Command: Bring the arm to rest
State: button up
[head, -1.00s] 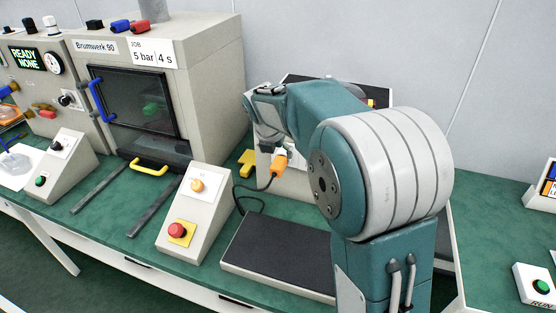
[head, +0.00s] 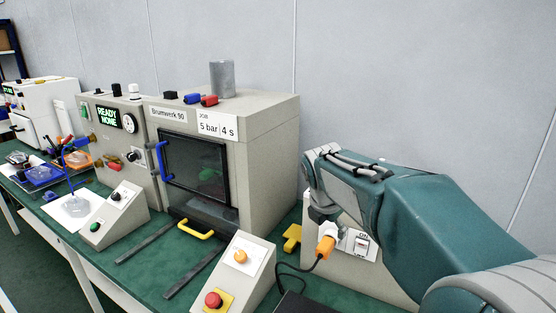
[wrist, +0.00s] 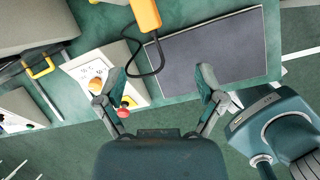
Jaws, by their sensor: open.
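My gripper (wrist: 165,100) shows in the wrist view with its two fingers spread wide and nothing between them. It hangs above the bench's front edge, near a dark flat pad (wrist: 212,50) and a sloped control box (wrist: 88,72) with an orange and a red button. In the head view my teal and grey arm fills the right side, folded with its upper link pointing left. The gripper's fingers are not visible in the head view.
A grey machine (head: 262,140) with a dark window and a yellow handle stands mid-bench. The sloped control box (head: 255,272) also shows in front of it. An orange plug (head: 325,247) on a black cable sits by a switch box (head: 358,275). Green bench top (head: 150,275) is clear in places.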

jog(key=s+f+m+t+y, duration=0.1)
jog(key=s+f+m+y, duration=0.1)
jog(key=s+m, duration=2.3)
jog(key=shift+s+f+t, duration=0.25)
jog(key=shift+s+t, duration=0.05)
jog(key=shift+s, duration=0.3)
jog(key=shift+d, duration=0.1)
